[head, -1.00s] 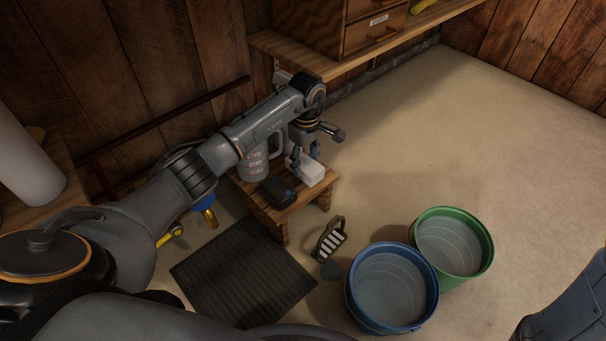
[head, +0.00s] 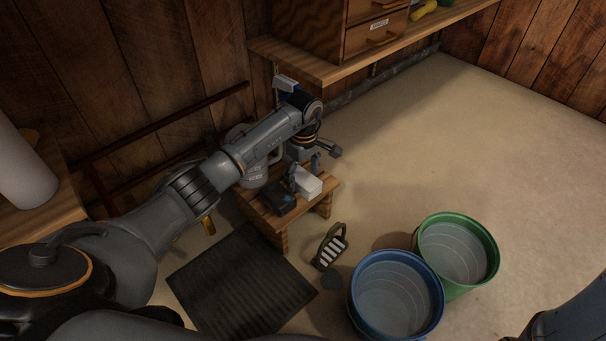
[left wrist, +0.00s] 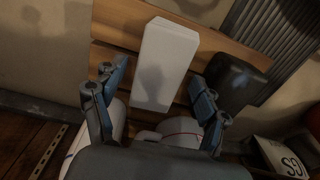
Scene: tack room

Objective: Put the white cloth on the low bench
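The white cloth (head: 309,185) is a small, block-like folded piece on the low bench (head: 270,222), near its right end. In the left wrist view the cloth (left wrist: 166,62) lies on the bench slats (left wrist: 115,22). My left gripper (head: 305,170) is over the bench, right at the cloth. In the left wrist view its two fingers (left wrist: 158,88) stand wide apart, one on each side of the cloth's near end. A gap shows at the left finger; whether the right finger touches the cloth is unclear. My right gripper is not in view.
A dark box (head: 279,197) sits beside the cloth on the bench; a grey jug (head: 254,172) stands behind, partly hidden by my arm. A dark mat (head: 240,282), a brush (head: 330,246), a blue bucket (head: 396,295) and a green bucket (head: 457,250) are on the floor. A shelf (head: 345,68) overhangs behind.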

